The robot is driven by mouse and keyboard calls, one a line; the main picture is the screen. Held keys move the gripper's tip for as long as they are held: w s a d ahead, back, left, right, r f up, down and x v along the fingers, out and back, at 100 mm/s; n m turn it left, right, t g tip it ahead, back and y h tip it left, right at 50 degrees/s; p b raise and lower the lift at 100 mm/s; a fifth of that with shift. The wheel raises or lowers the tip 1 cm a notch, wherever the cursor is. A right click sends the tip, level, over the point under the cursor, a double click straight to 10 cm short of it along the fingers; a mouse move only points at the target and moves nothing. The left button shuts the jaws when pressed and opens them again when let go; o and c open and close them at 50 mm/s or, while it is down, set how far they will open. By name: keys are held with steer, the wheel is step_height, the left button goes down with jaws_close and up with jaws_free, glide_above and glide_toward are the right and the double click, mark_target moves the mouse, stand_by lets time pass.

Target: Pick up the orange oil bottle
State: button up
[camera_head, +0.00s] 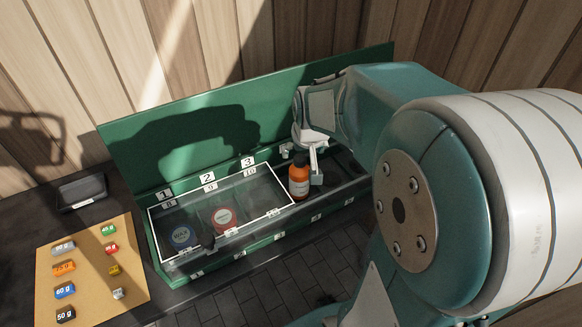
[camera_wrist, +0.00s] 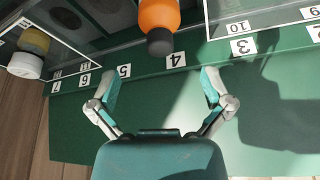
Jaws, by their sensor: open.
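The orange oil bottle (camera_head: 299,177) stands upright in the green compartment box, just right of the white-framed clear lid, with a dark cap and a pale label. In the wrist view the bottle (camera_wrist: 159,22) is at the top centre, its dark cap toward me, near label 4. My gripper (camera_wrist: 158,82) is open and empty, its two fingers spread either side of the bottle's line but short of it. In the head view my gripper (camera_head: 314,160) is close beside the bottle at its upper right, partly hidden by my arm.
The clear lid (camera_head: 262,203) covers compartments holding a blue tin (camera_head: 183,237) and a red tin (camera_head: 223,217). The green back panel (camera_head: 130,150) rises behind. A board (camera_head: 90,275) with several small weights lies at left, near a black tray (camera_head: 82,192).

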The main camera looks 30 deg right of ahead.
mark_target(299, 166)
steer(key=x, duration=0.9)
steer(key=shift+f, duration=0.2)
steer(key=c, duration=1.2)
